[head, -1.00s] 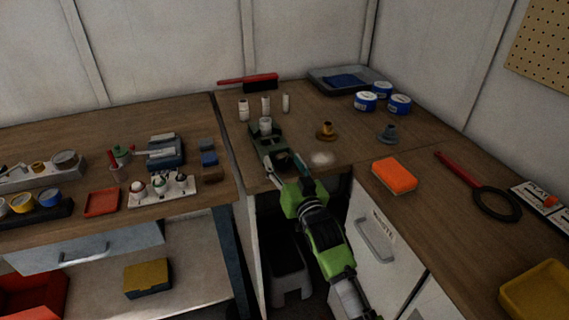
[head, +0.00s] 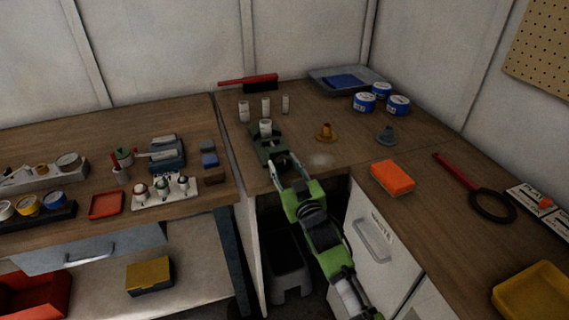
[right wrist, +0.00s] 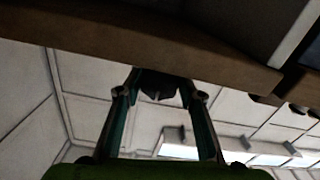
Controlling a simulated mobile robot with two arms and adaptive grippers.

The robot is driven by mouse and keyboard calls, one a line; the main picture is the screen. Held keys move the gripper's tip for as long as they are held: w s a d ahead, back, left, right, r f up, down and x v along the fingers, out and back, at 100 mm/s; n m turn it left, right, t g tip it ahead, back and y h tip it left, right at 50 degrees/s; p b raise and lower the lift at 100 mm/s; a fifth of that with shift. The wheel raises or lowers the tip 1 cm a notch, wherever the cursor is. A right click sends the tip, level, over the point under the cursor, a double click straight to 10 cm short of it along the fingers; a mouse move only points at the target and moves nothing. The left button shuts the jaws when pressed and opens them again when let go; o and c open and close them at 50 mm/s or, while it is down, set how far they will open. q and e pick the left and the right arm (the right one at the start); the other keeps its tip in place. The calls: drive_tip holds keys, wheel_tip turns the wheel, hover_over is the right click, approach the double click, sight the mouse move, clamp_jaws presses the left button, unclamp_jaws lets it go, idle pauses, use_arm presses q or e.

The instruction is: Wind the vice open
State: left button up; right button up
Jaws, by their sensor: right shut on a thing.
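The dark green vice (head: 267,143) stands near the front edge of the corner bench in the head view, with a white cylinder (head: 265,127) upright at its jaws. My right gripper (head: 281,163), on the green arm, is at the front end of the vice by the bench edge. In the right wrist view its fingers (right wrist: 158,88) are shut on a dark piece (right wrist: 158,86) below the bench edge, which looks like the vice's handle. The rest of the handle is hidden. My left gripper is not in view.
Several white cylinders (head: 266,105) stand behind the vice. An open grey bin (head: 290,262) is below the bench.

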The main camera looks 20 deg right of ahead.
drive_tip(key=o, duration=1.1)
drive_tip(key=shift+s, duration=0.1)
drive_tip(key=s, duration=1.1)
drive_tip(key=shift+s+d, duration=0.2)
drive_tip(key=shift+s, duration=0.2)
